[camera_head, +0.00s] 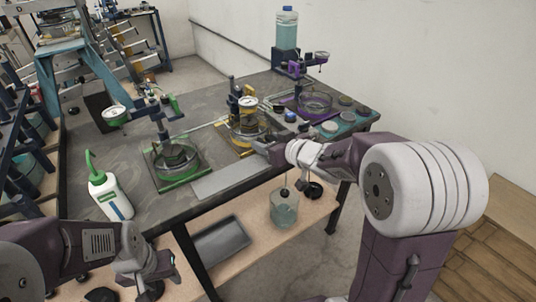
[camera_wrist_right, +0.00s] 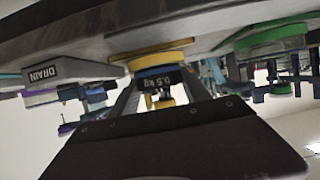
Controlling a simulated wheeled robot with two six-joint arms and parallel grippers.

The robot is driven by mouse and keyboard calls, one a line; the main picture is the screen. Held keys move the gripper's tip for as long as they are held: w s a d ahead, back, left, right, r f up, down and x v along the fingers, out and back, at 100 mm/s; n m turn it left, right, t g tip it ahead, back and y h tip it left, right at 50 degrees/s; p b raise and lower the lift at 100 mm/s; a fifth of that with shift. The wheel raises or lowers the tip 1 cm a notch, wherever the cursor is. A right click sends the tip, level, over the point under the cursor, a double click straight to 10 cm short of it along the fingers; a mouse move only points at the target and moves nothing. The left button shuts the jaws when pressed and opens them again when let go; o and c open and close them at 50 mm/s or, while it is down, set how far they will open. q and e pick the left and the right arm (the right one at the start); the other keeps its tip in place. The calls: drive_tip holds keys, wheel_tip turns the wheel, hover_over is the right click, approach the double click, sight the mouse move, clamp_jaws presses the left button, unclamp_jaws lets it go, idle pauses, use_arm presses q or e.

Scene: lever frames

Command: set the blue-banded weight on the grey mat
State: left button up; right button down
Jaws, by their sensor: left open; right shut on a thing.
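The grey mat (camera_head: 222,180) is a pale flat strip along the table's front edge, bare where it shows. I cannot make out the blue-banded weight for certain; a small blue-topped object (camera_head: 290,116) stands among the small pieces right of the yellow frame. My right gripper (camera_head: 262,148) is over the table by the yellow frame, at the mat's right end. In the right wrist view a dark block marked 0.5 kg (camera_wrist_right: 160,78) shows between the fingers. My left gripper (camera_head: 150,280) is open, low at the front left.
A green frame (camera_head: 178,182) and yellow frame (camera_head: 237,144) with clear basins stand behind the mat. A purple frame (camera_head: 295,105) is further right. A white bottle (camera_head: 108,195) stands at left. Below the table are a grey tray (camera_head: 222,242) and a beaker (camera_head: 284,212).

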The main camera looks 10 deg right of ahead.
wheel_tip(320, 180, down, 4)
drive_tip(key=shift+r+b, duration=0.25)
drive_tip(key=shift+b, duration=0.6)
drive_tip(key=shift+f, duration=0.15)
drive_tip(key=c, duration=0.5)
unclamp_jaws()
